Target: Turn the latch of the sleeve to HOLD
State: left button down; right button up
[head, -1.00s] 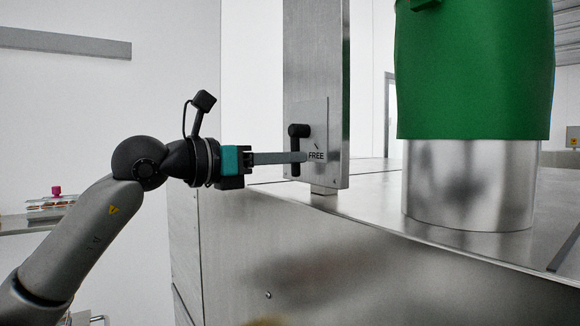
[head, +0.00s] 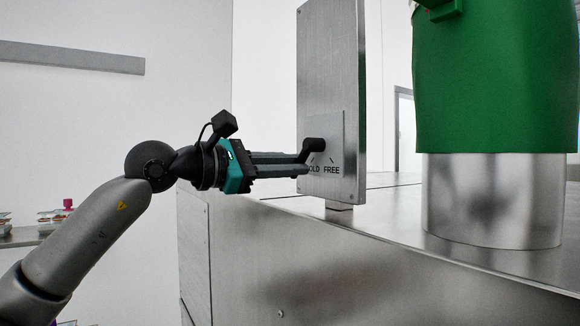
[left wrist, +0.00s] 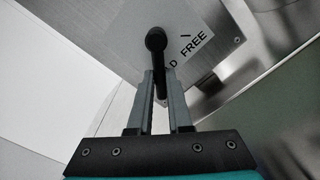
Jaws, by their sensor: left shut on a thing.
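The black latch (head: 314,145) is on a small plate (head: 325,128) fixed to an upright steel panel. Its lever slopes down and left from the knob in the head view. The words FREE and part of HOLD show below it, HOLD partly covered. My left gripper (head: 303,164) reaches in from the left, shut on the lever. In the left wrist view the latch (left wrist: 155,42) runs down between the fingers (left wrist: 158,85), and only the D of HOLD shows beside FREE. My right gripper is not in view.
A large green cover (head: 495,80) surrounds the top of a shiny steel cylinder (head: 492,200) to the right. The steel cabinet (head: 290,255) lies below the panel, its top mostly bare. A shelf with small items (head: 55,215) stands at the far left.

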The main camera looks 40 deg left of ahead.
pick_arm(q)
jog(key=shift+a+r+m, duration=0.1)
jog(key=shift+m, duration=0.2)
dwell(0.4)
jog(key=c, duration=0.8)
grip_release()
jog(key=shift+c, duration=0.2)
jog(key=b+v, duration=1)
jog(key=v, duration=0.5)
jog(key=shift+b, duration=0.4)
jog(key=shift+s, duration=0.1)
